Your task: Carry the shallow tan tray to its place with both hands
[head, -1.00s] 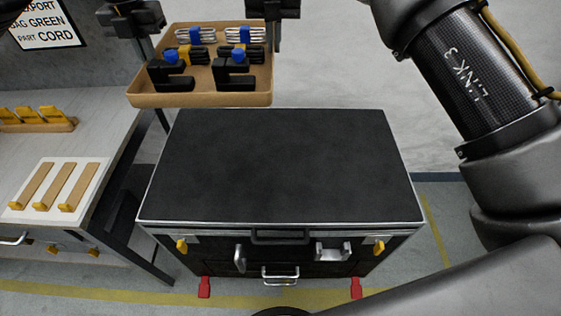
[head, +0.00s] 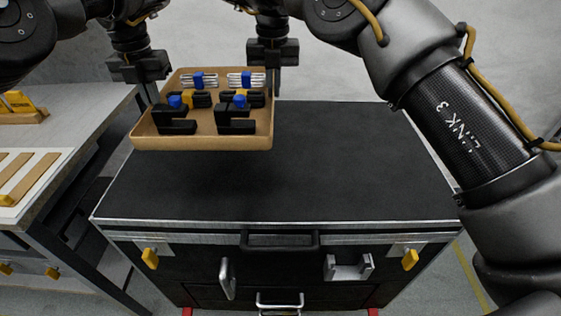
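The shallow tan tray (head: 200,143) is in the head view, left of centre, level, over the far left part of a black-topped cart (head: 330,175). It holds black clamp-like parts (head: 236,121), silver bundles with blue bands (head: 246,80) and small blue and yellow pieces. My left gripper (head: 150,90) is at the tray's left side and my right gripper (head: 276,80) at its right side, both shut on its walls. The fingertips are partly hidden by the tray. The tray appears held above the cart top; the gap beneath is hard to judge.
The cart top is bare to the right and in front of the tray. Its front has yellow latches (head: 410,259) and handles (head: 281,240). A grey workbench (head: 85,115) with a white panel of tan strips (head: 30,180) stands at the left, close to the cart.

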